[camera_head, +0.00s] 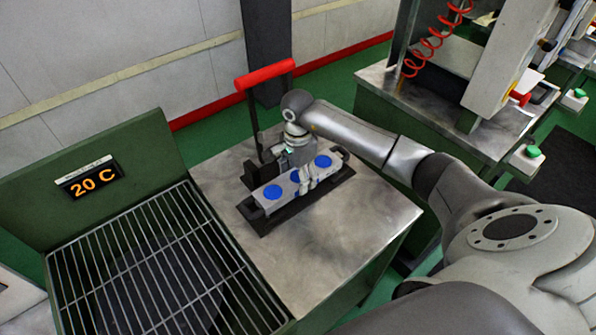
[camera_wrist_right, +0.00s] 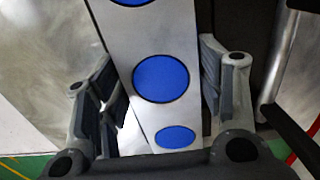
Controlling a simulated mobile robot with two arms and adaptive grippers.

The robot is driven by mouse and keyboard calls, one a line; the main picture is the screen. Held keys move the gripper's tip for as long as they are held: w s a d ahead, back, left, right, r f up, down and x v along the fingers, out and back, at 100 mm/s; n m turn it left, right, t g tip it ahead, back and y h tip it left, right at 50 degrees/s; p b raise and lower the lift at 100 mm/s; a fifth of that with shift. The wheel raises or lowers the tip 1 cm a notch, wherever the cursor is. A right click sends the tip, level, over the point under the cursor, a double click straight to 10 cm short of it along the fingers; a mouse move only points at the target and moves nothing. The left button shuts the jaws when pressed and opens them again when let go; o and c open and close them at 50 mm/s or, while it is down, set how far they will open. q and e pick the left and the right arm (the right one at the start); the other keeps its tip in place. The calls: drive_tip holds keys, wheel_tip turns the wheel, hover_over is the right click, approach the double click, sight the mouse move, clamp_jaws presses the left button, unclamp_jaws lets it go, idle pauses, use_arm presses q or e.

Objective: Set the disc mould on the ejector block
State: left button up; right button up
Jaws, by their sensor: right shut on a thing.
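The disc mould (camera_head: 273,192) is a silvery bar with several round blue discs on its top face. It lies lengthwise over the black ejector block (camera_head: 264,225) on the steel table. Whether it rests on the block or hangs just above it I cannot tell. My right gripper (camera_head: 305,181) is shut across the mould's middle. The right wrist view shows its fingers (camera_wrist_right: 160,95) on both sides of the mould (camera_wrist_right: 138,42). The gripper and wrist hide part of the mould and block. My left gripper is not in view.
A black lever with a red handle (camera_head: 265,74) rises behind the block. A wire grate (camera_head: 165,262) with a 20 C display (camera_head: 89,180) stands at the left. A machine bench (camera_head: 440,75) stands at the back right. The table's front right (camera_head: 350,225) is clear.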

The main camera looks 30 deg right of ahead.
drive_tip(key=shift+f+b, duration=0.3)
drive_tip(key=shift+b, duration=0.15)
drive_tip(key=o, duration=1.7)
drive_tip(key=shift+s, duration=0.1)
drive_tip(key=shift+r, duration=0.1)
drive_tip(key=shift+r+p, duration=0.25)
drive_tip(key=shift+p, duration=0.2)
wheel_tip(320, 180, up, 12)
drive_tip(key=b, duration=0.3)
drive_tip(key=shift+b, duration=0.35)
